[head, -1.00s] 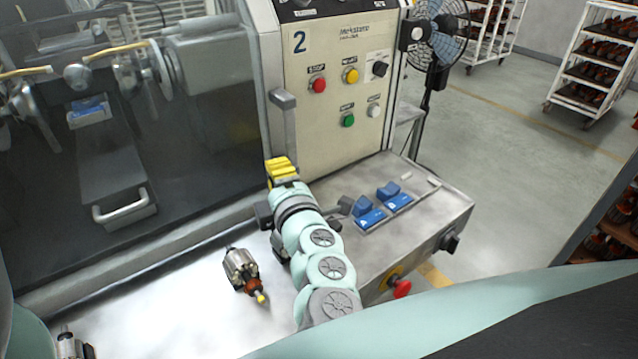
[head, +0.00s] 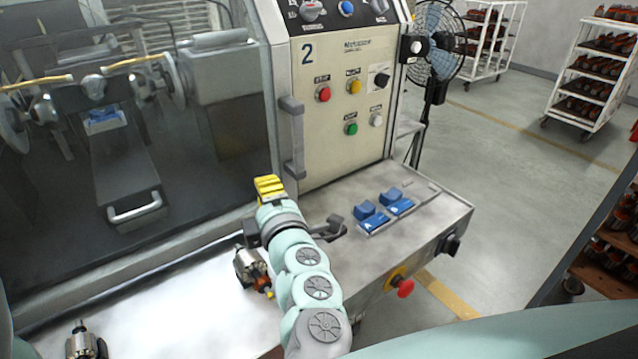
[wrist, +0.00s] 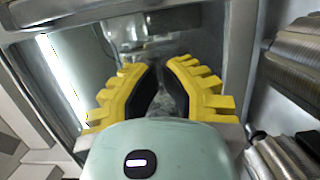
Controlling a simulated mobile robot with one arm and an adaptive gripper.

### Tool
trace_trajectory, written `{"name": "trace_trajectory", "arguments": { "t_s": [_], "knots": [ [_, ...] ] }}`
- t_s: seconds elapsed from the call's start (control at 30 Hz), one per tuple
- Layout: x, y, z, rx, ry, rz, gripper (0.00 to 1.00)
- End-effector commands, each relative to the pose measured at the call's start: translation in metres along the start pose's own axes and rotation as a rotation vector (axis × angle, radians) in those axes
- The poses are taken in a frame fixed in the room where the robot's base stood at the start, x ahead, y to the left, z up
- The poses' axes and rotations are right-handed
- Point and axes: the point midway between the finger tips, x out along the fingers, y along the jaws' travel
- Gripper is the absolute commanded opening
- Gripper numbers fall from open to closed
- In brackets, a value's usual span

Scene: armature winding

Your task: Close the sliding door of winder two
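Winder two carries a "2" on its beige control panel (head: 345,95). Its sliding door is a framed pane, dark and see-through (head: 215,140), in front of the winding space. A grey vertical bar handle (head: 293,135) stands at the door's right edge, beside the panel. My gripper (head: 269,185) has yellow ribbed fingers and is just left of and below the handle's lower end, apparently clear of it. In the wrist view my gripper (wrist: 160,68) points away, its fingertips close together with a narrow empty gap between the dark pads. It holds nothing.
An armature (head: 250,268) lies on the bench beside my arm, another (head: 82,342) at the lower left. Blue blocks (head: 385,212) and a red knob (head: 405,288) are on the right-hand ledge. A fan (head: 432,45) and carts (head: 598,75) stand beyond on open floor.

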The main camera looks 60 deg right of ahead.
Motion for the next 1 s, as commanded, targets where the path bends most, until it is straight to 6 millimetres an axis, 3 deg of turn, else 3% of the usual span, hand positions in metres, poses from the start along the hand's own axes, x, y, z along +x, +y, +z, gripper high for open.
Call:
{"name": "trace_trajectory", "arguments": {
  "t_s": [0.6,1.0],
  "knots": [
    [-0.076,0.000,0.001,0.002,-0.005,0.001,0.00],
    [-0.087,0.000,0.000,0.002,-0.003,0.001,0.00]
  ]
}}
